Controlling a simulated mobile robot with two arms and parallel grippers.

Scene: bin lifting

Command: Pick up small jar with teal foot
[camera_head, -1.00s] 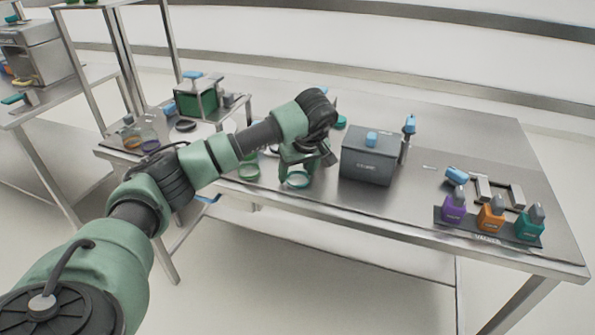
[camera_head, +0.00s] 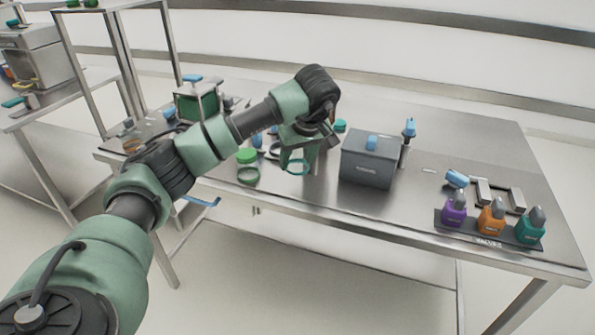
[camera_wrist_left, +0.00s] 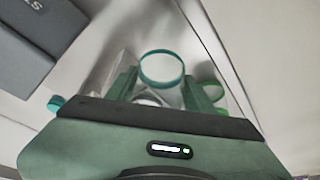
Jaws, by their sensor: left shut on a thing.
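The small clear jar with a teal foot is held in my left gripper (camera_head: 298,158). Its teal ring (camera_head: 297,167) shows below the fingers in the head view, just left of the grey box. In the left wrist view the teal ring (camera_wrist_left: 162,83) and clear wall sit between the two green fingers of the gripper (camera_wrist_left: 161,92), which are shut on the jar. The jar appears to be off the table, though the gap under it is hard to judge. The gripper body hides its upper part in the head view. My right gripper is not in view.
A grey box (camera_head: 366,165) with a blue knob stands close to the right of the jar. A green-ringed jar (camera_head: 248,175) stands to the left. Purple, orange and teal bottles (camera_head: 530,228) sit on a dark rack at the table's right. The table's front edge is near.

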